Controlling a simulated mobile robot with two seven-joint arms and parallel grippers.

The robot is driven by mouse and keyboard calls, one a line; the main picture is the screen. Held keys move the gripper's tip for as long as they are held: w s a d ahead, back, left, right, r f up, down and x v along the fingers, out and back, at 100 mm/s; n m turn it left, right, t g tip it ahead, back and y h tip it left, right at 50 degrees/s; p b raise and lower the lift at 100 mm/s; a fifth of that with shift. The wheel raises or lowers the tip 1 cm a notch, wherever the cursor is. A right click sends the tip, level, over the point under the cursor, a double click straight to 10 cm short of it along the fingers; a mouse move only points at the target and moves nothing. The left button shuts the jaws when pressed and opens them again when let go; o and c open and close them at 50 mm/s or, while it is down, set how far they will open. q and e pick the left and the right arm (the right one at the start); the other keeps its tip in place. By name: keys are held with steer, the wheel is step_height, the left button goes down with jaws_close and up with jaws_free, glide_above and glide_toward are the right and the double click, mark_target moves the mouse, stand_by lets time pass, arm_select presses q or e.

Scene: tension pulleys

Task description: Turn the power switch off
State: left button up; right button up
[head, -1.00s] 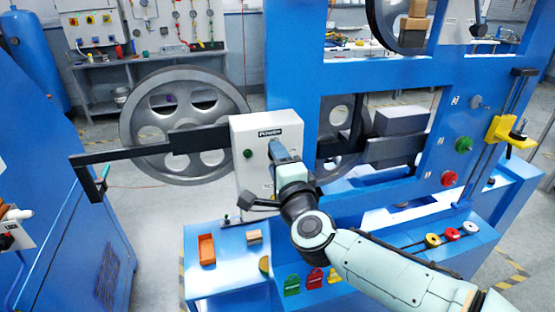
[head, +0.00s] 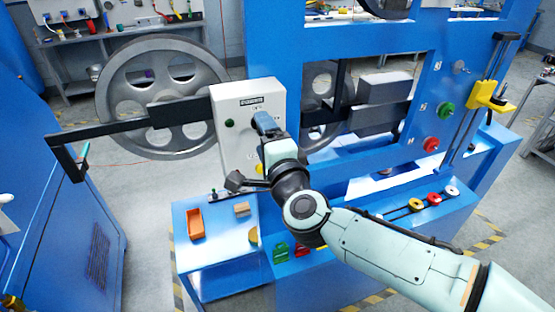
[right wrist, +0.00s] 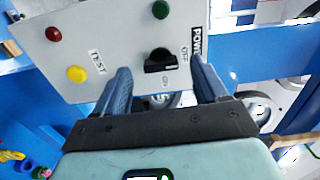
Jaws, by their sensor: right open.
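The power switch (right wrist: 160,60) is a black knob on the pale control box (head: 230,102). It shows in the right wrist view with an OFF label (right wrist: 185,53) to its right and an ON label (right wrist: 165,80) below. I cannot tell which label it points to. My right gripper (head: 263,122) is in front of the box in the head view and covers the knob there. In the right wrist view its two blue fingers (right wrist: 160,68) are open, one on either side of the knob. Nothing is held between them. My left gripper is not in view.
The box also carries a green button (right wrist: 160,9), a red button (right wrist: 53,33) and a yellow button (right wrist: 76,73). A large grey pulley (head: 114,100) and black bar (head: 110,130) stand left of the box. A blue bench (head: 210,268) with an orange tray (head: 195,224) lies below.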

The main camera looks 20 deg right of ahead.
steer(key=s, duration=1)
steer(key=shift+s+d, duration=0.15)
steer(key=shift+s, duration=0.1)
